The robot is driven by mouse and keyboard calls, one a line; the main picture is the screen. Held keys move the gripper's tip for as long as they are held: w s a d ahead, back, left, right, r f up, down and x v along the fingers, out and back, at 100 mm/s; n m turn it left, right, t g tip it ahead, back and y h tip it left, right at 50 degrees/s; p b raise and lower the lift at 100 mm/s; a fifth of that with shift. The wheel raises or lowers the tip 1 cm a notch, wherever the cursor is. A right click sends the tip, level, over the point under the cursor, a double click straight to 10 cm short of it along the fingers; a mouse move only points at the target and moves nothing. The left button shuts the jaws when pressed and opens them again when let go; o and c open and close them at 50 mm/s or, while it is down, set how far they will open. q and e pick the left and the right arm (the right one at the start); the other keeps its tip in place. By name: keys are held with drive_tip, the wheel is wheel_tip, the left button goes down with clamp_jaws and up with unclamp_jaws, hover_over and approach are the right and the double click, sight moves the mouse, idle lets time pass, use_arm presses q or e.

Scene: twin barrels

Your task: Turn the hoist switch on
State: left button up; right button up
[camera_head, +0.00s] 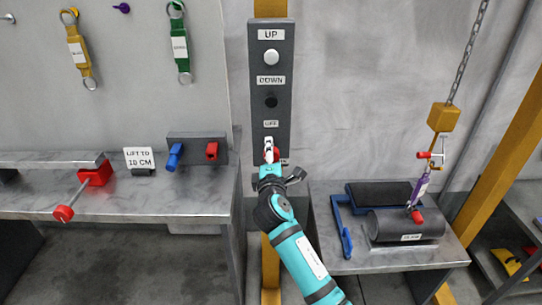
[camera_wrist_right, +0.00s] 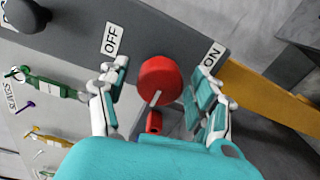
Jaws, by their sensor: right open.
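The hoist switch is a round red knob (camera_wrist_right: 160,76) on the grey control panel (camera_wrist_right: 72,30). In the right wrist view it sits between an OFF label (camera_wrist_right: 111,39) and an ON label (camera_wrist_right: 212,55). A short white mark shows at the knob's lower edge. My right gripper (camera_wrist_right: 158,82) is open, with one finger on each side of the knob; I cannot tell whether they touch it. In the head view my right gripper (camera_head: 268,158) covers much of the knob and the ON label. My left gripper is not in view.
Above the switch are a white UP button (camera_head: 271,57) and a black DOWN button (camera_head: 270,100). A left bench (camera_head: 150,200) holds red and blue parts. A right bench (camera_head: 385,262) holds a dark cylinder (camera_head: 405,224) below a chain hoist hook block (camera_head: 444,117).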

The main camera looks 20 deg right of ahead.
drive_tip(key=v, duration=1.2)
drive_tip(key=shift+f, duration=0.1)
